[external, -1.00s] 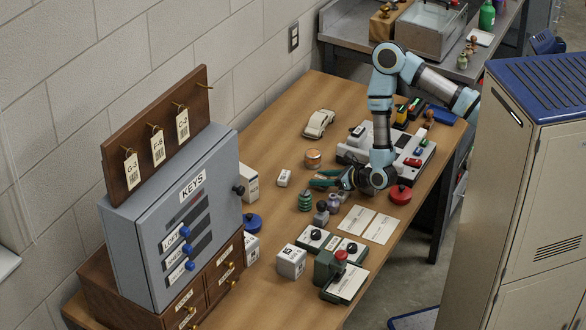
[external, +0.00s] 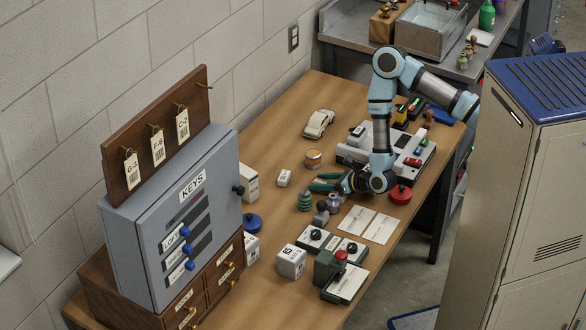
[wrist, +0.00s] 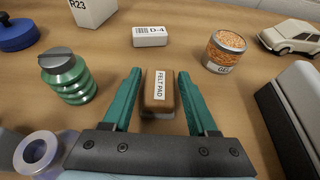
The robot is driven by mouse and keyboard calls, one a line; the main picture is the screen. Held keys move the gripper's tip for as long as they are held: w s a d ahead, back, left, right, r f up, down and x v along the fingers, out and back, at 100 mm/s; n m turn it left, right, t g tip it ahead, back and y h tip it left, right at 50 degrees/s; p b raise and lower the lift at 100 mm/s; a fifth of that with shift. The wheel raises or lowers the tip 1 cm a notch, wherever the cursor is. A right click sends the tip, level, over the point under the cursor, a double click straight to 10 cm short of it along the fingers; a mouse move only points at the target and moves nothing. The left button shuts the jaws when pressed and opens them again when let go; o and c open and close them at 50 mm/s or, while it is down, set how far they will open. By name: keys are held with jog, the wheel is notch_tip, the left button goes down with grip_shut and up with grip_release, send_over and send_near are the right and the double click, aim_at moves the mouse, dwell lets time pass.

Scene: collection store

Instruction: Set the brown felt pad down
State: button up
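The brown felt pad (wrist: 151,106), a small brown block with a white label reading FELT PAD, shows in the wrist view between the two green fingers of my gripper (wrist: 159,85). A gap shows on each side of it, so the fingers stand apart and do not touch it. It appears to rest on the wooden table. In the external view my gripper (external: 325,182) is low over the table's middle; I cannot make out the pad there.
A green ribbed cylinder (wrist: 66,78) stands just left of the fingers. A grey device (wrist: 294,105) is close on the right; a pale purple ringed piece (wrist: 38,152) is near left.

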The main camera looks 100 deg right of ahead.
jog(key=shift+o, duration=1.3)
jog(key=shift+f, duration=0.1)
jog(key=shift+r+p, duration=0.65)
jog(key=shift+p, duration=0.05)
jog(key=shift+s+a, duration=0.25)
jog(key=shift+s, duration=0.05)
jog(key=v, duration=0.3)
jog(key=b+v, duration=0.1)
jog(key=v, duration=0.6)
jog(key=shift+w+d+r, duration=0.15)
jog(key=shift+r, duration=0.15)
jog(key=shift+p+v, duration=0.6)
jog(key=shift+v, duration=0.2)
jog(key=shift+f, duration=0.2)
